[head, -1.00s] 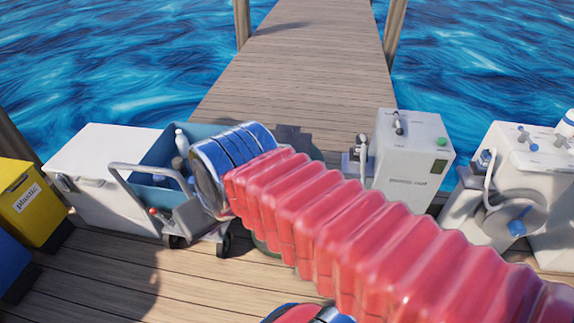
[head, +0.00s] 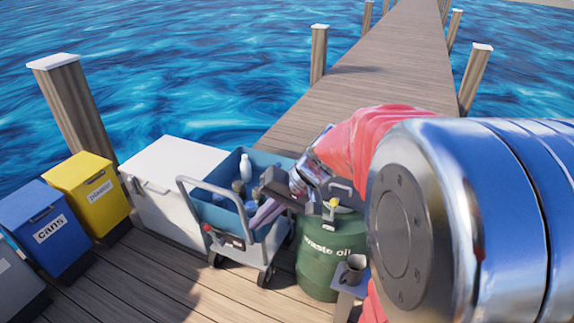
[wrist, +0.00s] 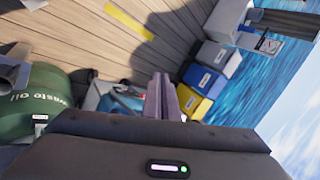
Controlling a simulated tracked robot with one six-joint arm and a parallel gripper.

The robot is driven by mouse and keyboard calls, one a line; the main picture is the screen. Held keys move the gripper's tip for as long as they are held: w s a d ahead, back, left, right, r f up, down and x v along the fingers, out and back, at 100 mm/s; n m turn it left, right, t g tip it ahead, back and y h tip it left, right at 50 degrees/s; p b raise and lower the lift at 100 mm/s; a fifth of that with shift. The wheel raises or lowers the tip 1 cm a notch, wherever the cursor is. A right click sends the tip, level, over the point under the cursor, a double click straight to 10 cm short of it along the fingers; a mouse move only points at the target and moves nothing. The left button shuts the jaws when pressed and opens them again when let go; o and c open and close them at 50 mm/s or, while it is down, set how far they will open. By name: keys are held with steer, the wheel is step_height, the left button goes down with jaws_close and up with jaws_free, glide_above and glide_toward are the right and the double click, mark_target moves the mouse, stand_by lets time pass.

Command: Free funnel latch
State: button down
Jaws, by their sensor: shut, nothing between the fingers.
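The green waste oil drum (head: 325,272) stands on the dock in the middle of the head view and shows at the left in the wrist view (wrist: 38,112). A grey fitting with a raised handle (head: 342,192) and a small yellow part (head: 331,206) are on its top. I cannot tell which part is the funnel latch. My gripper (head: 258,220) is left of the drum top, in front of the blue cart, apart from the drum. Its fingers are together and empty, also in the wrist view (wrist: 161,80). My arm hides the drum's right side.
A cart with a blue bin (head: 205,208) holding bottles stands left of the drum, beside a white chest (head: 172,175). Yellow (head: 88,192) and blue (head: 45,228) recycling bins are farther left. A grey cup (head: 353,270) sits on a small stand at the drum's front right.

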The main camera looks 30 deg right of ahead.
steer(key=w+d+f+m+t+y, duration=0.25)
steer(key=w+d+f+m, duration=0.2)
steer(key=w+d, duration=0.45)
steer(key=m+t+h, duration=0.4)
steer(key=m+t, duration=0.3)
steer(key=t, duration=0.1)
glide_toward(333, 207)
steer(key=a+r, duration=0.7)
steer(key=r, duration=0.2)
steer(key=s+d+f+m+t+h, duration=0.1)
steer(key=s+d+f+m+h, duration=0.3)
steer(key=d+f, duration=0.4)
steer(key=s+d, duration=0.1)
steer(key=d, duration=0.2)
steer(key=shift+d+f+h, duration=0.15)
steer(key=shift+f+h, duration=0.05)
steer(key=shift+h, duration=0.15)
steer(key=w+a+f, duration=0.1)
steer(key=w+a, duration=0.2)
steer(key=w, duration=0.8)
steer(key=shift+a+f, duration=0.15)
steer(key=shift+a, duration=0.15)
